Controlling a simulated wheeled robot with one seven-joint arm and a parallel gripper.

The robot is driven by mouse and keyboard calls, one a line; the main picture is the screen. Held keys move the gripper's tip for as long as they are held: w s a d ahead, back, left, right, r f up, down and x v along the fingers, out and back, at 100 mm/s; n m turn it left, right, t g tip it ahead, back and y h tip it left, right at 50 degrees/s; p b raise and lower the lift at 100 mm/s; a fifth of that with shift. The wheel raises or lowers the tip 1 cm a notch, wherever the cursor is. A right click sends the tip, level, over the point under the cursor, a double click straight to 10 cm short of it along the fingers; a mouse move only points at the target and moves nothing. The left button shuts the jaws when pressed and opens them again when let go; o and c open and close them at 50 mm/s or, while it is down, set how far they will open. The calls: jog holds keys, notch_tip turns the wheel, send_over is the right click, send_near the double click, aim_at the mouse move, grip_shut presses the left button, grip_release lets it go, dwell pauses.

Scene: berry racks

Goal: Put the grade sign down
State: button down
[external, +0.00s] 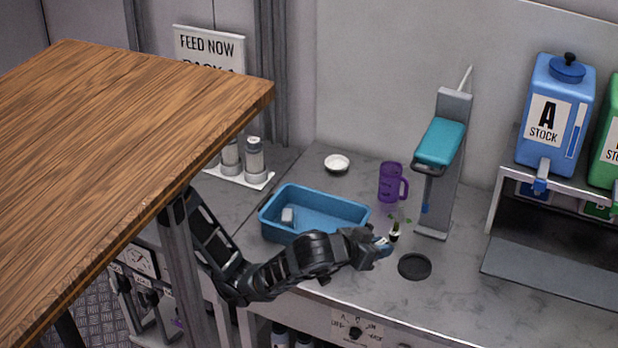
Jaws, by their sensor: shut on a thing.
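My gripper (384,246) is over the grey counter, to the right of the blue tub. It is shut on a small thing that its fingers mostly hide. I cannot tell whether that thing is the grade sign. A small dark and white piece with green leaves (396,229) shows right beside the fingertips. I cannot tell whether it is held or stands on the counter. No other thing in view is clearly a grade sign.
The blue tub (345,212) holds a small grey block. A purple mug (391,182), a teal-topped stand (440,145) and a white dish (337,163) stand behind. A dark disc (414,266) lies right of my gripper. A wooden top (120,150) covers the left. The front right counter (460,300) is clear.

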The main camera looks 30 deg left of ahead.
jog(key=s+r, duration=0.1)
jog(key=s, duration=0.3)
send_over(367, 288)
jog(key=shift+n+y, duration=0.3)
jog(key=shift+y, duration=0.1)
notch_tip(367, 288, down, 18)
jog(key=shift+r, duration=0.1)
jog(key=shift+f+p, duration=0.4)
jog(key=shift+f, duration=1.6)
jog(key=shift+f, duration=0.1)
jog(key=c, duration=1)
grip_release()
jog(key=shift+s, duration=0.1)
